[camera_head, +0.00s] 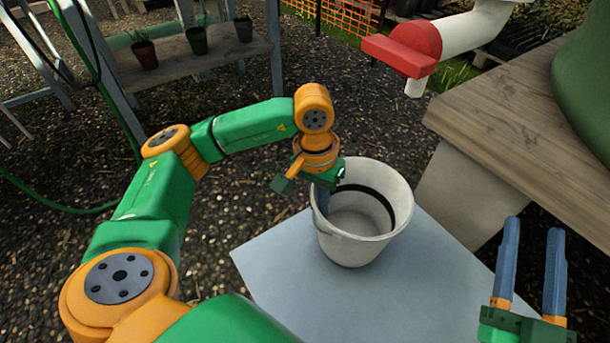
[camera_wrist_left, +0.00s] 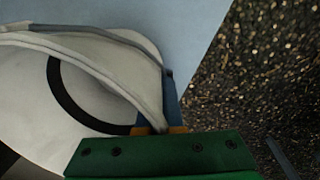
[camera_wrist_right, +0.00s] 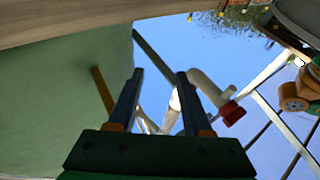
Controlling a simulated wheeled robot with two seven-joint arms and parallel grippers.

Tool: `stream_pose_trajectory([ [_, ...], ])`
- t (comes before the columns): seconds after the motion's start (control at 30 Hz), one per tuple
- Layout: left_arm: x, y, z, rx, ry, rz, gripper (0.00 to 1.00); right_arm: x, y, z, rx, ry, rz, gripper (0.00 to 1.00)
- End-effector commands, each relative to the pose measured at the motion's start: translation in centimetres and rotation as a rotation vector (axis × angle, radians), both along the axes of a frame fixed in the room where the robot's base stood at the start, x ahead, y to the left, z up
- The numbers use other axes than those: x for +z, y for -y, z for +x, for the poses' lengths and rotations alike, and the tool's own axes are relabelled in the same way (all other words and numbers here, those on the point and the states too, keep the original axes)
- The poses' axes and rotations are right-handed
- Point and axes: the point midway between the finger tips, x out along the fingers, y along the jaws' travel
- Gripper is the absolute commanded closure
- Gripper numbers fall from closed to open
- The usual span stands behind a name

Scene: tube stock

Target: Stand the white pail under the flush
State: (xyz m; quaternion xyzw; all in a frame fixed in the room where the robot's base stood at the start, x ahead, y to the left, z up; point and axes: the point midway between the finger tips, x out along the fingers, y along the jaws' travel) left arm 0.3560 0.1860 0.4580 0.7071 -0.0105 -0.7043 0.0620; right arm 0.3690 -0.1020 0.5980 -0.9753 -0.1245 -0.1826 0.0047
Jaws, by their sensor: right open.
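The white pail (camera_head: 362,232) stands upright on a pale blue-grey surface (camera_head: 300,292), its open top showing a dark band inside. My left gripper (camera_head: 322,203) is at the pail's left rim, with a blue finger against the wall. In the left wrist view its fingers are close together on the pail's rim (camera_wrist_left: 85,62), one largely hidden. The flush, a white pipe with a red end (camera_head: 405,50) and a short white spout, hangs above and right of the pail. It also shows in the right wrist view (camera_wrist_right: 231,112). My right gripper (camera_head: 533,228) is open and empty at lower right.
A wooden bench top (camera_head: 520,95) on a pale block stands right of the pail, carrying a large green tank (camera_head: 590,85). A shelf (camera_head: 185,60) with several potted plants stands at the back left. A green hose (camera_head: 60,207) lies at left. Gravel surrounds the blue-grey surface.

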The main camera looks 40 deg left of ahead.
Motion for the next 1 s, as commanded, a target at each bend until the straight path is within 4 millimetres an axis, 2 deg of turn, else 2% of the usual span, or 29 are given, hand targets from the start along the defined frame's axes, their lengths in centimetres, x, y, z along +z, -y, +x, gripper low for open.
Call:
stream_pose_trajectory([
  [0.13, 0.0, 0.8, 1.9, 0.000, 0.000, 0.000, 1.00, -1.1, 0.1, 0.4, -0.006, -0.064, -0.015, 0.50],
  [0.7, -1.5, 0.7, 1.8, 0.000, 0.000, 0.001, 1.00, 5.6, 0.0, -3.7, 0.033, 0.351, 0.083, 0.50],
  [1.0, -1.8, 0.6, 1.8, 0.000, 0.000, 0.001, 1.00, 7.1, 0.1, -5.2, 0.043, 0.455, 0.109, 0.50],
])
